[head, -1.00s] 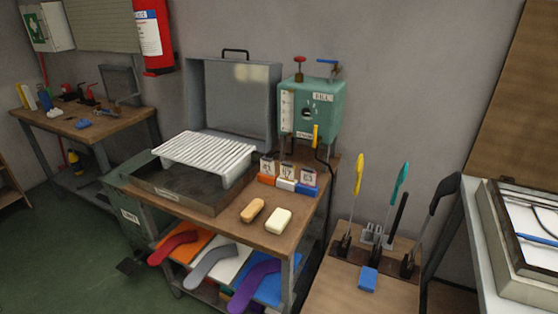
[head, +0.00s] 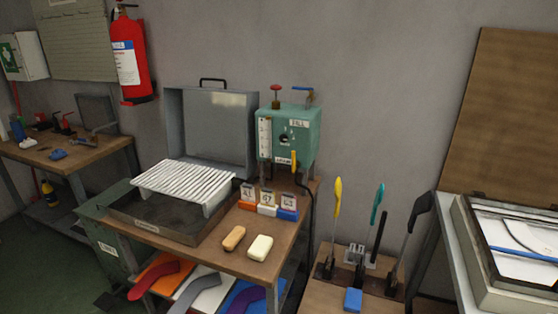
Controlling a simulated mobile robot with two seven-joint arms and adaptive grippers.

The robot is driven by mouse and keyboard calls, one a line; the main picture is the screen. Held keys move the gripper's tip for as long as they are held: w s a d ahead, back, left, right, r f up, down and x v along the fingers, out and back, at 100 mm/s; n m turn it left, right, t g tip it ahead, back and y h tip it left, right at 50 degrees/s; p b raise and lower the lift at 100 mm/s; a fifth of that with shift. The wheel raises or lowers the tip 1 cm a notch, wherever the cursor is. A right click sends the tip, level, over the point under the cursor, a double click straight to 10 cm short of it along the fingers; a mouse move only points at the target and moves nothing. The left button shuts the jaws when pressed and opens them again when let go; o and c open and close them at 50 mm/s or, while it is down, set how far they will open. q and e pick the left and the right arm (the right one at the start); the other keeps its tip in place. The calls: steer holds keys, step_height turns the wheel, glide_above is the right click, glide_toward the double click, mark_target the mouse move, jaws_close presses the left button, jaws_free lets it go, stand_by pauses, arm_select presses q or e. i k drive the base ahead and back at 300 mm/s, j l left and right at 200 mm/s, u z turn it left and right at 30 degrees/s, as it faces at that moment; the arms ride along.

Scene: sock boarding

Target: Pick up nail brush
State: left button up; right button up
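A small tan, rounded wooden-looking block (head: 234,238), which looks like the nail brush, lies near the front edge of the middle wooden table (head: 205,253). Its underside and any bristles are hidden. A cream block (head: 260,248), which may be a soap bar, lies just to its right, with a small gap between them. Neither of my grippers shows in the head view.
A tray with a white ribbed rack (head: 185,183) fills the table's left. Orange, white and blue tagged blocks (head: 267,210) stand behind the brush, before a green tank (head: 290,137). A lower stand at right holds upright yellow (head: 337,198), teal and black tools.

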mark_target(232, 239)
steer(key=z, duration=0.4)
steer(key=j+z, duration=0.75)
steer(key=z, duration=0.25)
steer(key=k+j+z, duration=0.15)
steer(key=j, duration=0.15)
steer(key=k+j+z, duration=0.1)
steer(key=j, duration=0.2)
steer(key=k+j+z, duration=0.15)
steer(key=j, duration=0.15)
